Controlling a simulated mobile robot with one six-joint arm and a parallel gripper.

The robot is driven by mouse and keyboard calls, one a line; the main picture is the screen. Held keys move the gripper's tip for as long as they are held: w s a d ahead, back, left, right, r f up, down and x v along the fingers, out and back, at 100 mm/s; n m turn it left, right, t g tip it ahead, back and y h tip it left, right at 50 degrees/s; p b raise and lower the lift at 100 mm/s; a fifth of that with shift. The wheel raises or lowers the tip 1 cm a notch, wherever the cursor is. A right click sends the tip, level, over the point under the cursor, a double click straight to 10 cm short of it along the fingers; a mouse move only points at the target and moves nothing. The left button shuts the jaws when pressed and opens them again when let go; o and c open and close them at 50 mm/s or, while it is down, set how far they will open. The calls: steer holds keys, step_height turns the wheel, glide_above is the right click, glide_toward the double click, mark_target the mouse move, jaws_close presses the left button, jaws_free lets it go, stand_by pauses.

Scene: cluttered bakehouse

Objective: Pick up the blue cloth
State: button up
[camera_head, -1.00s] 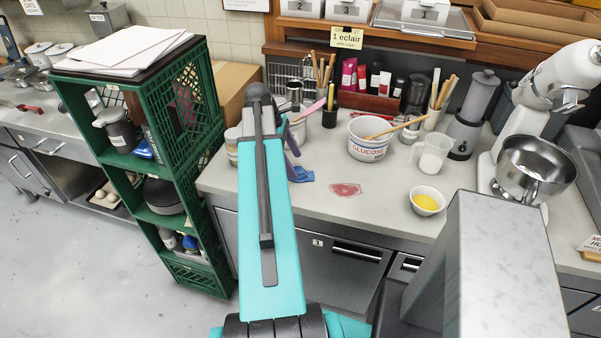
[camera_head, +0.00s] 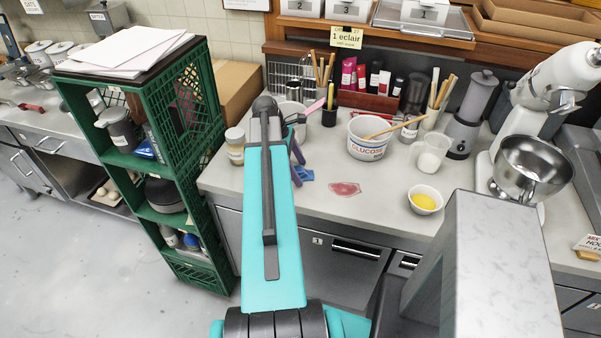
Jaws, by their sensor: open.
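The blue cloth (camera_head: 306,174) lies crumpled on the grey worktop, left of a pinkish-red stain. My gripper (camera_head: 298,172) is at the cloth's left edge, with its dark purple fingers open. My teal arm link hides part of the gripper and perhaps some of the cloth. I cannot tell whether the fingers touch the cloth.
On the worktop (camera_head: 270,192) stand a jar (camera_head: 235,146), a glucose tub (camera_head: 367,139), a bowl of yellow filling (camera_head: 425,200), a jug (camera_head: 433,153) and a mixer (camera_head: 533,165). A green crate shelf (camera_head: 202,150) stands left. The worktop around the red stain (camera_head: 345,189) is mostly clear.

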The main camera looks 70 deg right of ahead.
mark_target(302, 168)
steer(key=shift+c, duration=0.2)
steer(key=c, duration=1.1)
steer(key=shift+r, duration=0.15)
steer(key=shift+r+b, duration=0.8)
steer(key=shift+r, duration=0.7)
steer(key=s+a+b, duration=0.1)
steer(key=s+a, duration=0.1)
steer(key=s, duration=0.1)
steer(key=s+a+b, duration=0.1)
steer(key=s+a, duration=0.1)
steer(key=s, duration=0.1)
steer(key=s+a+r+b, duration=0.1)
steer(key=s+a, duration=0.1)
steer(key=s, duration=0.1)
steer(key=shift+s+d+b, duration=0.1)
steer(key=shift+s+b, duration=0.1)
steer(key=shift+b, duration=0.55)
steer(key=shift+b, duration=0.35)
steer(key=s+a+b, duration=0.1)
steer(key=s+b, duration=0.1)
steer(key=b, duration=0.4)
steer(key=shift+a+b, duration=0.15)
steer(key=shift+b, duration=0.15)
steer(key=s+b, duration=0.1)
steer(key=s+a+b, duration=0.1)
steer(key=b, duration=0.1)
steer(key=shift+a+r, duration=0.2)
steer(key=shift+r, duration=0.15)
